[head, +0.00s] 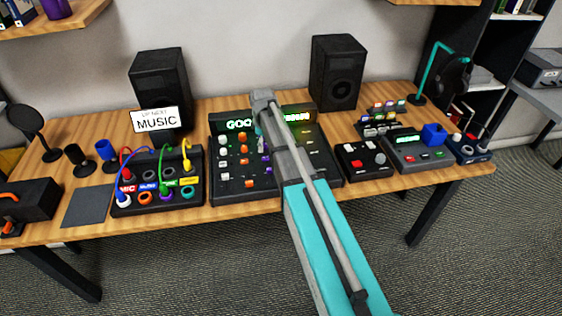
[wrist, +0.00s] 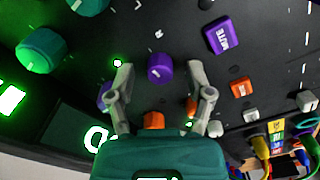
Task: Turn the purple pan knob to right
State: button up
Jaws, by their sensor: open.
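A round purple knob (wrist: 160,67) is on the dark mixer panel in the wrist view, with the letters L and R printed near it. My gripper (wrist: 159,70) is open, with one fingertip on each side of this knob. A gap shows between each finger and the knob; I cannot tell how far down the fingers reach. In the head view my gripper (head: 261,143) is over the mixer (head: 229,189), and my arm hides part of the panel. Another purple knob (wrist: 104,95) is partly hidden behind the left finger.
Orange knobs (wrist: 153,120) sit close to my fingers. A purple MUTE button (wrist: 222,34) and large teal knobs (wrist: 40,50) are on the same panel. A patch box with coloured cables (head: 160,182) stands left of the mixer, and a button box (head: 362,161) stands right.

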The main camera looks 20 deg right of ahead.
aim_at(264, 144)
jog(key=shift+n, duration=1)
notch_tip(264, 144, up, 14)
jog(key=p, duration=1.4)
jog(key=s+m, duration=1.2)
jog(key=s, duration=1.1)
jog(key=shift+s+a+f+b, duration=0.25)
jog(key=shift+a+f+b, duration=0.1)
jog(key=shift+c, duration=0.3)
dwell(0.4)
